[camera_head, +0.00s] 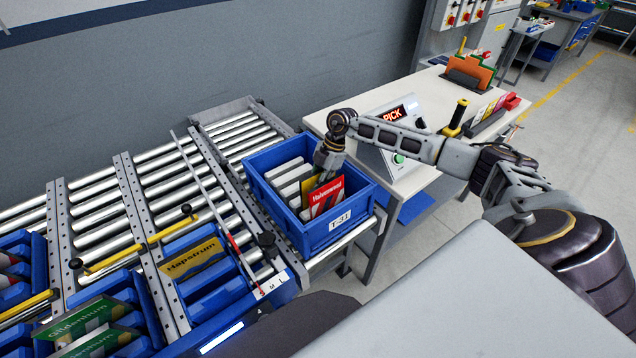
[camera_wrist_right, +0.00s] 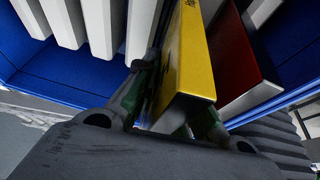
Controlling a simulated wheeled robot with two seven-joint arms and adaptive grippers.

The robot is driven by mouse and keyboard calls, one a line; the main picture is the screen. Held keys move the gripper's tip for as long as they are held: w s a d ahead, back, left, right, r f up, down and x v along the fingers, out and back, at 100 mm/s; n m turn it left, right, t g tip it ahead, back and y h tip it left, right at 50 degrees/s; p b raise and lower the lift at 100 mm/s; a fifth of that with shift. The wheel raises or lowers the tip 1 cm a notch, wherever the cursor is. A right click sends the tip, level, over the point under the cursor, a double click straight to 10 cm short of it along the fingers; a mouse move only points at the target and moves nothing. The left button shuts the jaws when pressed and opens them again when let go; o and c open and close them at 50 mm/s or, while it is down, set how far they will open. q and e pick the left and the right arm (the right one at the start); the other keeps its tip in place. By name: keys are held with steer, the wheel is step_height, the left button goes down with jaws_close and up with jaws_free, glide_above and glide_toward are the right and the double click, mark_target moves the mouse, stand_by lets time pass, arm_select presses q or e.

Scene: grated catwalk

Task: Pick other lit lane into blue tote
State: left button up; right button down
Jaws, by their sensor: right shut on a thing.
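The blue tote (camera_head: 283,224), labelled T-31, stands at the right end of the roller rack. My right gripper (camera_head: 326,172) reaches down into it, shut on a yellow box (camera_wrist_right: 190,62); a sliver of this box shows beside the fingers in the head view (camera_head: 308,190). A red Halvenwood box (camera_head: 327,196) stands in the tote right beside the held box. White upright pieces (camera_head: 290,178) fill the tote's left part. A yellow Hapstrum box (camera_head: 191,258) lies in a lane whose front edge has a lit white strip (camera_head: 221,338). The held box's lower end is hidden. My left gripper is out of view.
Green Gildenhurn boxes (camera_head: 80,320) lie in a lane at the lower left. Yellow rods and black knobs (camera_head: 187,210) stick up over the rollers. A white bench (camera_head: 420,95) holds a PICK display box (camera_head: 400,130), a yellow-handled tool (camera_head: 456,115) and upright folders.

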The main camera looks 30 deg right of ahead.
steer(key=shift+f+b, duration=0.35)
steer(key=shift+f, duration=0.5)
steer(key=c, duration=1.4)
jaws_free()
steer(key=shift+o, duration=0.3)
steer(key=o, duration=0.3)
steer(key=shift+o, duration=0.2)
